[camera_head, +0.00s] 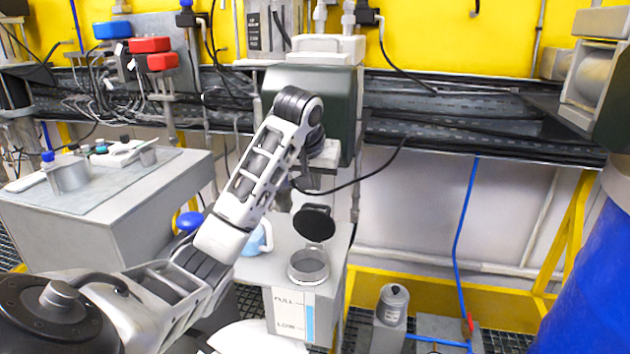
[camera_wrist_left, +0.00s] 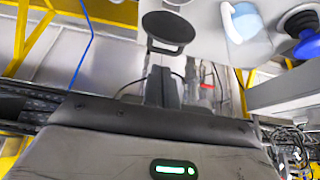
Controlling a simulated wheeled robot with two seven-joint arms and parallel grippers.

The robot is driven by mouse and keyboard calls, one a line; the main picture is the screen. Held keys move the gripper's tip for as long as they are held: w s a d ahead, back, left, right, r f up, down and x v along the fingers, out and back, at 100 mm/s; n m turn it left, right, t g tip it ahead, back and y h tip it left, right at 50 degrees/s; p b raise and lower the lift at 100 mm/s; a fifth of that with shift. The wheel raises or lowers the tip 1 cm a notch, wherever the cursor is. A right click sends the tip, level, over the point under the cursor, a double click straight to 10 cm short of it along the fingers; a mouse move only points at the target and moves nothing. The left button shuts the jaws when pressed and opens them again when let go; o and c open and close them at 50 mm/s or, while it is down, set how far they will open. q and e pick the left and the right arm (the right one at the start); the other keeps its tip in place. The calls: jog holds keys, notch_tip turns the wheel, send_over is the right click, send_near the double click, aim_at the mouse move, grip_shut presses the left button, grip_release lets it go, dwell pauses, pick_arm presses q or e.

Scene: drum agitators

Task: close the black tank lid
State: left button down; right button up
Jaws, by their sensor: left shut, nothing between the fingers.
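The black tank lid (camera_head: 314,223) is a round disc standing open and tilted up at the back of the tank's round grey opening (camera_head: 309,266). The opening sits on top of a pale tank (camera_head: 290,312) with level marks on its front. The black lid also shows in the left wrist view (camera_wrist_left: 168,28), beyond the fingertips. My left gripper (camera_head: 315,182) is above and behind the lid, apart from it. Its dark fingers (camera_wrist_left: 163,84) are shut and empty in the left wrist view. My right gripper is in neither view.
A light blue jug (camera_head: 262,238) stands left of the opening. A dark green box (camera_head: 335,100) hangs behind my left wrist. A grey table (camera_head: 110,205) with small containers stands left. A blue drum (camera_head: 592,290) is at right. Space right of the lid looks clear.

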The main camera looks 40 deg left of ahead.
aim_at(318, 215)
pick_arm(q)
jog(key=x, duration=0.7)
jog(key=shift+w+f+p, duration=0.15)
jog(key=shift+f+p, duration=0.05)
jog(key=shift+p, duration=0.15)
